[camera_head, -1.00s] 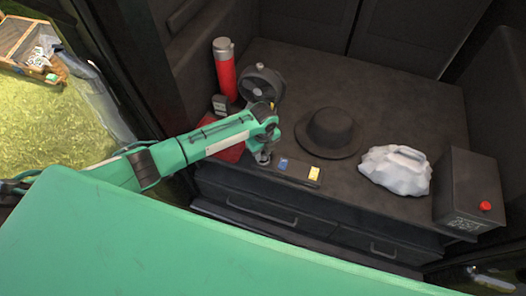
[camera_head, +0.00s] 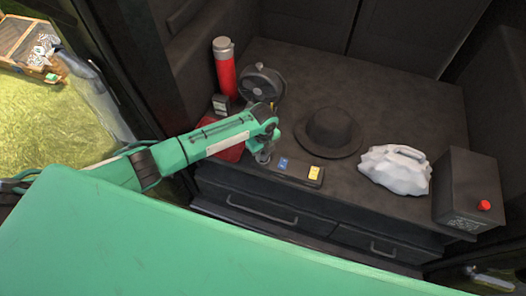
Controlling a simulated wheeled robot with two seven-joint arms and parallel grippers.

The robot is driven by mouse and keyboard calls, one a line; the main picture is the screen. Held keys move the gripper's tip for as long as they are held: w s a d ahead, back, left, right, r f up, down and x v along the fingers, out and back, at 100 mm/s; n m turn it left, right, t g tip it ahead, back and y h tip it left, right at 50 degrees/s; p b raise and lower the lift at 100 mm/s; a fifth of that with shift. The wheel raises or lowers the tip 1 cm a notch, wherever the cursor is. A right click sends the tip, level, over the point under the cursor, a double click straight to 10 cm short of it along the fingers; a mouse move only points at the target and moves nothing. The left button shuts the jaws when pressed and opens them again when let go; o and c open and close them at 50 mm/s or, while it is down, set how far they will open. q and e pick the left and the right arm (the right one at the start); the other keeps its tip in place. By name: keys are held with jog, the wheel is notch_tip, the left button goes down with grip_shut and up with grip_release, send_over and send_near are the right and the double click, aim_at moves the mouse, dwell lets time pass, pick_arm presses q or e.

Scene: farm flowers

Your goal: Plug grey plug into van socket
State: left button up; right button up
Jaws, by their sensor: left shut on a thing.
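My left gripper (camera_head: 264,156) reaches in from the left and points down at the front edge of the dark van counter. It is shut on a small grey thing at its tip, which I take to be the grey plug; the fingers hide most of it. Just right of it, a dark socket strip (camera_head: 298,169) with a blue and a yellow socket lies along the counter's front edge. The gripper is at the strip's left end; I cannot tell whether the plug is in a socket. My right gripper is not in view.
On the counter (camera_head: 380,115) stand a red flask (camera_head: 224,72), a round dark fan (camera_head: 262,84), a black hat (camera_head: 331,132), a white jug-like bundle (camera_head: 396,170) and a black box with a red knob (camera_head: 468,190). A red book-like thing (camera_head: 228,151) lies beneath my arm.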

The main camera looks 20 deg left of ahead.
pick_arm(q)
jog(key=shift+f, duration=0.3)
jog(key=o, duration=1)
notch_tip(320, 180, up, 14)
jog(key=b, duration=0.2)
jog(key=shift+f, duration=0.15)
